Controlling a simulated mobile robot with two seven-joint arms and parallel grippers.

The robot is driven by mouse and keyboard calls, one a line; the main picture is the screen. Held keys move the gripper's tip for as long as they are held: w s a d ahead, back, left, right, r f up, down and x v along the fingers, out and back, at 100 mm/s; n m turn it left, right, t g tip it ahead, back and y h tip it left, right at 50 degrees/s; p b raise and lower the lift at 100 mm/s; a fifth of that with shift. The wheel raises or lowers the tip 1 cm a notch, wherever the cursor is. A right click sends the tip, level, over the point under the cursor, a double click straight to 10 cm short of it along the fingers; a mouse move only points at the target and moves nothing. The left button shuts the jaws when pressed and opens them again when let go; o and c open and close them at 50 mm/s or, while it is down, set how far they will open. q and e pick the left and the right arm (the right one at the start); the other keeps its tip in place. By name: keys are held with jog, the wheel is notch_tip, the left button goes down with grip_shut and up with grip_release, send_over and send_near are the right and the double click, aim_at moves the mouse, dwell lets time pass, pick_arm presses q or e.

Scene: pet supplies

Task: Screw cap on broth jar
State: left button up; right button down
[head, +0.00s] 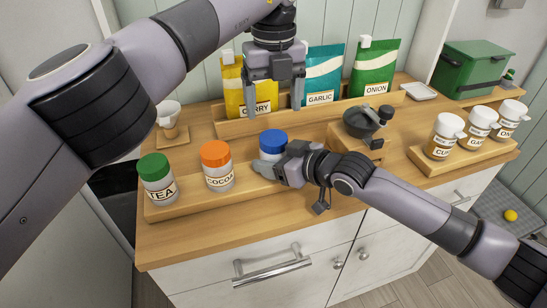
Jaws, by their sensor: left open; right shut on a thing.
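A jar (265,156) with a blue cap (273,138) stands at the right end of the front wooden rack; I take it for the broth jar, but its label is hidden. The blue cap sits on top of the jar; I cannot tell whether it is tight. My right gripper (270,170) is shut on the jar's body from the right, covering much of it. My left gripper (272,110) is open and empty, fingers pointing down, above the blue cap and apart from it.
A green-capped TEA jar (157,183) and orange-capped COCOA jar (217,174) share the front rack (190,204). Curry (233,92), garlic (322,75) and onion (373,70) bags stand behind. A dark grinder (362,120) and several white-capped jars are to the right.

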aim_at(274, 137)
pick_arm(q)
notch_tip(274, 137, down, 8)
jog(key=shift+r, duration=0.1)
dwell(0.4)
jog(key=c, duration=1.1)
jog(key=shift+m, duration=1.6)
jog(key=o, duration=1.2)
